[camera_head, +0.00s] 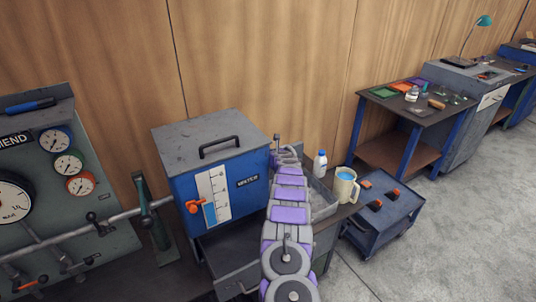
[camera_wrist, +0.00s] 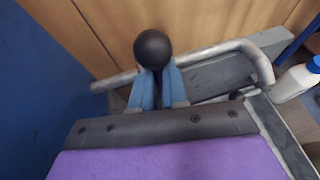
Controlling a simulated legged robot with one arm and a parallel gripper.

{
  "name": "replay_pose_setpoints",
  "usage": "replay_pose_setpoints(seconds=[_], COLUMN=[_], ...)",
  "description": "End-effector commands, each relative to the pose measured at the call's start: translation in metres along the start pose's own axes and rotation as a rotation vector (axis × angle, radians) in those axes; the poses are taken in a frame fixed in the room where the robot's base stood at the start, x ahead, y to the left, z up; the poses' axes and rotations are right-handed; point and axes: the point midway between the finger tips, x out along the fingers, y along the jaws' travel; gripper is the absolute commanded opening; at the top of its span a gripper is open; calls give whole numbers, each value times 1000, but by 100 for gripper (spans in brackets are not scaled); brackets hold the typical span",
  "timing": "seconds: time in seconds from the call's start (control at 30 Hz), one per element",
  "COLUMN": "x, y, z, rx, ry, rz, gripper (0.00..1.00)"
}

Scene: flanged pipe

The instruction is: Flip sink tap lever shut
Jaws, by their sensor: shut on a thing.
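The tap's grey pipe (camera_wrist: 225,51) runs across the wrist view and bends down at its right end. The tap lever shows as a black ball knob (camera_wrist: 153,48) standing at the tips of my gripper (camera_wrist: 158,82). My gripper's blue fingers are close together, shut on the lever just below the knob.
A blue tank (camera_head: 208,160) with a level gauge stands left of the sink. A white bottle (camera_head: 320,163) and a cream jug (camera_head: 345,186) stand to the right. A blue cart (camera_head: 385,225) and open floor lie further right. A gauge panel (camera_head: 90,190) is at far left.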

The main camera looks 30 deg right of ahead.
Motion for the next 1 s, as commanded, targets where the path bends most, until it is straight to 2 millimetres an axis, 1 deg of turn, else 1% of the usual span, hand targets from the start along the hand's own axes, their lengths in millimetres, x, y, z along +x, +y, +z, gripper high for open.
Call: replay_pose_setpoints(seconds=[0.03,0.2,0.3,0.67,0.87,1.0], x=[1,0,-1,-5,-17,-28], y=[2,1,0,-1,-1,0], z=[0,1,1,2,6,2], rx=[-4,-2,-1,-1,-3,1], ry=[0,-1,-2,-3,-6,-2], rz=[3,2,1,0,-2,-1], gripper=[14,31,39,39,39,39])
